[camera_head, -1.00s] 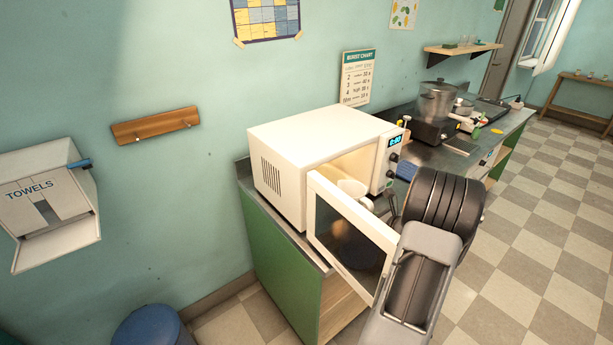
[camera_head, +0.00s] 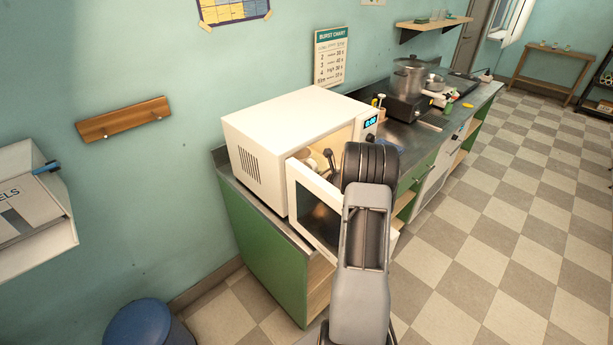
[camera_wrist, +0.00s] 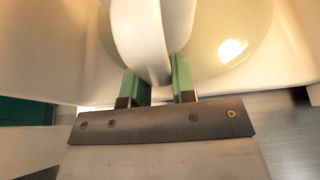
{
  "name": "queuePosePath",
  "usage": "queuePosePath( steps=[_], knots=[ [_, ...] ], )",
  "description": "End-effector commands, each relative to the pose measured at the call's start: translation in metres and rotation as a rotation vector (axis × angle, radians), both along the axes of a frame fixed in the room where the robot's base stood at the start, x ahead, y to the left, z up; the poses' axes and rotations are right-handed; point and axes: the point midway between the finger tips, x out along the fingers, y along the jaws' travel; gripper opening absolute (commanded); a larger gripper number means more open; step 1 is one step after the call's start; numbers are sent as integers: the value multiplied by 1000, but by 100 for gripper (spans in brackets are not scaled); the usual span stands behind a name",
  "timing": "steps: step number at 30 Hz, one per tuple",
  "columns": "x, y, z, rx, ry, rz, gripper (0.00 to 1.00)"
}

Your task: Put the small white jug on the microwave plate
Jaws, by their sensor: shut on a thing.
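The small white jug (camera_wrist: 178,14) fills the top middle of the wrist view. Its handle (camera_wrist: 138,38) runs down between the green finger pads of my gripper (camera_wrist: 158,76), which is shut on it. The pale, round microwave plate (camera_wrist: 246,42) shows behind and to the right of the jug; I cannot tell whether the jug touches it. In the head view, the white microwave (camera_head: 262,134) stands open, and the jug (camera_head: 312,164) shows pale in its opening. My fingertips are mostly hidden there by my arm and the door.
The open microwave door (camera_head: 317,213) stands out at the front, close to the left of my arm. A pot (camera_head: 409,76) on a dark cooker stands farther along the counter. A blue bin (camera_head: 143,325) stands on the floor at the lower left. The floor on the right is clear.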

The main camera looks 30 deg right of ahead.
Motion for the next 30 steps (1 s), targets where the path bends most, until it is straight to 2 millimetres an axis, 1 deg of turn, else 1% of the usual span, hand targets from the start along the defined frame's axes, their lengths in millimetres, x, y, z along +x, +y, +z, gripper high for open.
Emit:
queuePosePath(
  steps=[6,11,18,30],
  knots=[
    [24,5,2,0,-1,2,0],
    [39,9,1,0,-1,3,0],
    [39,8,-13,1,-2,1,0],
    [39,8,-16,0,-2,1,0]
  ],
)
